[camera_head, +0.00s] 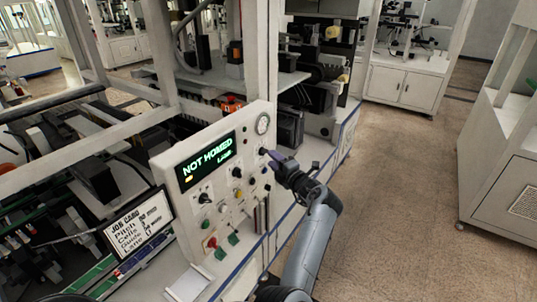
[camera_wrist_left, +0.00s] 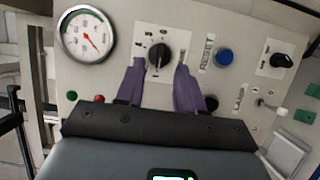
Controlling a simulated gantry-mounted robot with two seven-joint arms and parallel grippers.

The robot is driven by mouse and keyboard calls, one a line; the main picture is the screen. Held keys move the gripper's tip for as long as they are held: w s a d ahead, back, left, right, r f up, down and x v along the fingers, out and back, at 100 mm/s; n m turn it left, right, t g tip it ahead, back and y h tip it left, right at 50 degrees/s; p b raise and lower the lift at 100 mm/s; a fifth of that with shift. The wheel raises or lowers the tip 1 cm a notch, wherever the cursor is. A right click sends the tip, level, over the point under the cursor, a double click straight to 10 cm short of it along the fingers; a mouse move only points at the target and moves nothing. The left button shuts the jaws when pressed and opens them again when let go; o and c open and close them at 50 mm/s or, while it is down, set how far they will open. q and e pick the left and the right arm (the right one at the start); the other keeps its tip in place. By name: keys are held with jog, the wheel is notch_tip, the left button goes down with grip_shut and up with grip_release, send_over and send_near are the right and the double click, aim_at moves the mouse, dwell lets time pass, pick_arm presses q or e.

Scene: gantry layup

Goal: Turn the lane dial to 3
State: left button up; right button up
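A black rotary dial (camera_wrist_left: 158,56) with a light pointer line sits on the pale control panel (camera_wrist_left: 120,25), with small marks around it too small to read. My left gripper (camera_wrist_left: 160,75) is open, its two purple fingers reaching toward the panel on either side of the dial's lower part. I cannot tell whether they touch it. In the head view the left gripper (camera_head: 275,157) is at the panel's right edge, below the round gauge (camera_head: 262,124). A second black dial (camera_wrist_left: 281,60) is at the right in the wrist view. My right gripper is not in view.
The panel's display (camera_head: 207,160) reads "NOT HOMED" with a smaller line below. A blue button (camera_wrist_left: 224,56) lies right of the fingers. Several knobs and switches fill the panel below. A job card (camera_head: 137,226) stands left of it. Open floor (camera_head: 390,190) lies right.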

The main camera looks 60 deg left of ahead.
aim_at(264, 152)
pick_arm(q)
jog(key=shift+a+p, duration=0.3)
jog(key=shift+a, duration=1.7)
grip_shut()
